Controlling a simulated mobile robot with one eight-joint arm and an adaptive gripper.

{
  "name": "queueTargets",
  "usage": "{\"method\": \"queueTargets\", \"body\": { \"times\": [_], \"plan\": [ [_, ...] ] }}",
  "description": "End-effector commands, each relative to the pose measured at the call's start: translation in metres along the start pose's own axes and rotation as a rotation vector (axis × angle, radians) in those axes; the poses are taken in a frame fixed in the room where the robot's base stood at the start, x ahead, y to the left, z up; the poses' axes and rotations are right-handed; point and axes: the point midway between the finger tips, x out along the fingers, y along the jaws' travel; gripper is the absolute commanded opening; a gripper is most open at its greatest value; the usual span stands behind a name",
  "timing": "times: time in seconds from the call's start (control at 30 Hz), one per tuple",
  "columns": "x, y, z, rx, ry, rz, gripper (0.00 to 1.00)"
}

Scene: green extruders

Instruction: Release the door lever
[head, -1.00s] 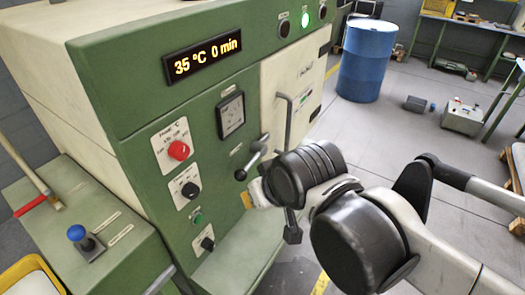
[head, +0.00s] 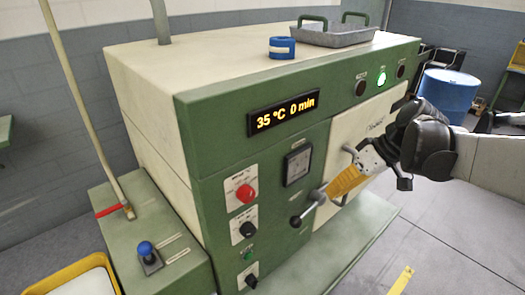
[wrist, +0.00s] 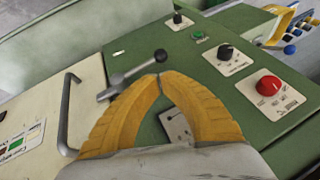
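The door lever (head: 311,207) is a grey rod with a black knob, on the green machine front beside the cream door (head: 379,115). In the head view its knob end points down and left. The lever also shows in the wrist view (wrist: 128,77), just beyond my fingertips. My gripper (head: 325,192) has yellow fingers; in the wrist view their tips (wrist: 160,76) meet, with nothing seen between them. The tips are close to the lever; I cannot tell whether they touch it. The grey door handle (wrist: 66,110) stands left of my fingers and is mostly hidden in the head view.
Red (head: 245,193) and black (head: 247,229) knobs sit on the panel, with a square gauge (head: 298,166) above the lever. A tray (head: 323,36) and blue tape roll (head: 282,47) lie on top of the machine. A blue barrel (head: 447,93) stands behind; the floor at right is clear.

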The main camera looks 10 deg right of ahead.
Motion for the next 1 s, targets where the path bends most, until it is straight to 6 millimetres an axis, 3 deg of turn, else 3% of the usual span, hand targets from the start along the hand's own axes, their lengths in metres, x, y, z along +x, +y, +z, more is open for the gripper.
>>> {"method": "queueTargets", "body": {
  "times": [0.2,0.63,0.77,1.0],
  "plan": [
    [-0.008,0.015,-0.004,-0.041,0.021,-0.054,0.00],
    [-0.002,0.015,-0.004,-0.045,0.021,-0.056,0.00],
    [0.015,0.015,-0.004,-0.045,0.021,-0.056,0.00],
    [0.067,0.013,-0.004,-0.047,0.021,-0.056,0.00]
  ]
}}
